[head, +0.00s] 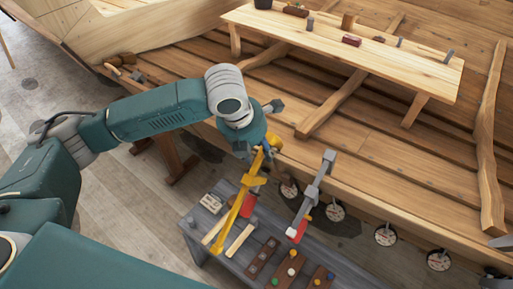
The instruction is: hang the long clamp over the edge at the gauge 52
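My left gripper (262,146) is at the hull's near edge, above the grey bench, and appears shut on the upper part of a long yellow clamp (249,187). The clamp slants down to the left, its lower end in front of the bench top. A grey clamp with a red and white lower end (312,188) is at the hull edge to the right. Round dial gauges (335,212) (385,235) (438,260) line the hull's edge; another gauge (289,189) is partly hidden near the yellow clamp. Their numbers are too small to read. My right gripper does not show.
The grey bench (196,238) below the edge holds wooden strips, a red item and dark blocks with coloured knobs. A plank bench (380,58) with small items stands inside the wooden hull (365,135). A grey part (501,243) shows at the right border.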

